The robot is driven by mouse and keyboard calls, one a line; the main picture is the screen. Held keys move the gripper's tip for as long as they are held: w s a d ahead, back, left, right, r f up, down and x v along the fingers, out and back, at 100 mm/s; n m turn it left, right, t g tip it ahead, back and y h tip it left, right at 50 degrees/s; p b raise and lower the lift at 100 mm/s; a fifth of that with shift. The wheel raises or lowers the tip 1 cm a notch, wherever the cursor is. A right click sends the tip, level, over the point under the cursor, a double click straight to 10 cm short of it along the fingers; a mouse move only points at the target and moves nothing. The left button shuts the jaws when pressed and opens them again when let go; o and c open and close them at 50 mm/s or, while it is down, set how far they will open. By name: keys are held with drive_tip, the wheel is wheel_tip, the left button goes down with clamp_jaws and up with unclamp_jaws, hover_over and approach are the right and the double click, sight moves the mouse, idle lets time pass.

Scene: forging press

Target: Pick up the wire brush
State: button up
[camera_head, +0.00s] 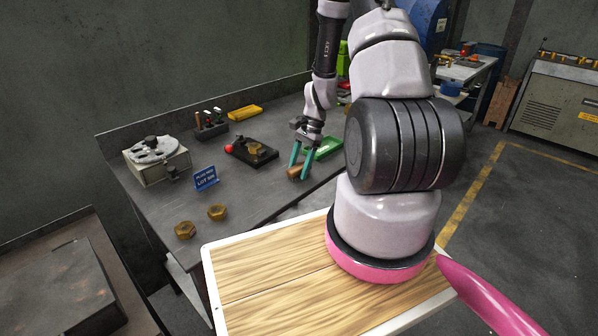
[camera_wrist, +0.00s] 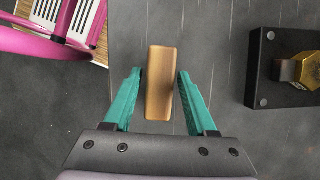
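The wire brush (camera_head: 293,173) lies on the dark bench top near its front edge. Only its plain wooden back shows; no bristles are visible. In the wrist view the brush (camera_wrist: 160,90) is an upright tan bar between the two teal fingers. My gripper (camera_head: 300,170) is open, pointing down over the brush. In the wrist view my gripper (camera_wrist: 160,73) has a finger on each side of the bar, with a narrow gap on both sides. I cannot tell how far the fingertips are above the bench.
A black fixture (camera_wrist: 260,92) with a brass nut stands to the right in the wrist view. A green tray (camera_head: 328,146) is just beyond the gripper.

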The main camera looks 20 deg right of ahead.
sight(299, 166)
clamp_jaws()
wheel_tip(299, 166, up, 10)
drive_tip(key=shift+r, duration=0.1)
idle(0.4)
